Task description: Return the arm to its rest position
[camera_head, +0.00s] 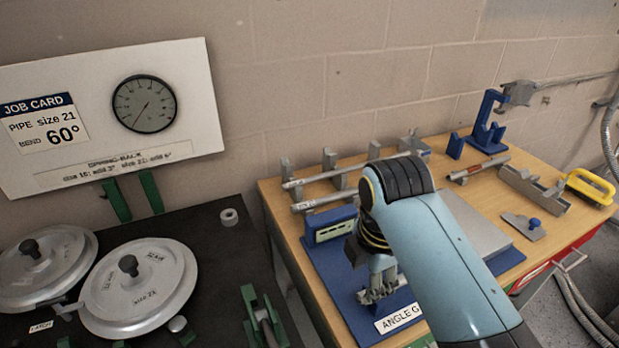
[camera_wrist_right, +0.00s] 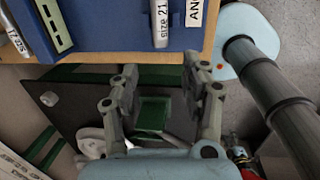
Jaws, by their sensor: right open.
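My right arm (camera_head: 440,250) reaches in from the lower right of the head view, over the wooden table. My right gripper (camera_head: 378,288) hangs below its wrist, in front of the blue angle-gauge board (camera_head: 321,262), partly hidden by the arm. In the right wrist view the right gripper (camera_wrist_right: 165,88) has its two fingers apart, with nothing held between them. A grey pipe marked size 21 (camera_wrist_right: 162,22) lies on the blue board beyond the fingertips, apart from them. My left gripper is out of view.
A dark bench (camera_head: 225,262) at the left carries two round silver dies (camera_head: 140,285) and a green clamp (camera_head: 262,322). The wooden table (camera_head: 285,215) holds pipes on a rack (camera_head: 330,172), a blue stand (camera_head: 487,135) and a yellow-handled tool (camera_head: 590,187). A job card (camera_head: 45,122) is behind.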

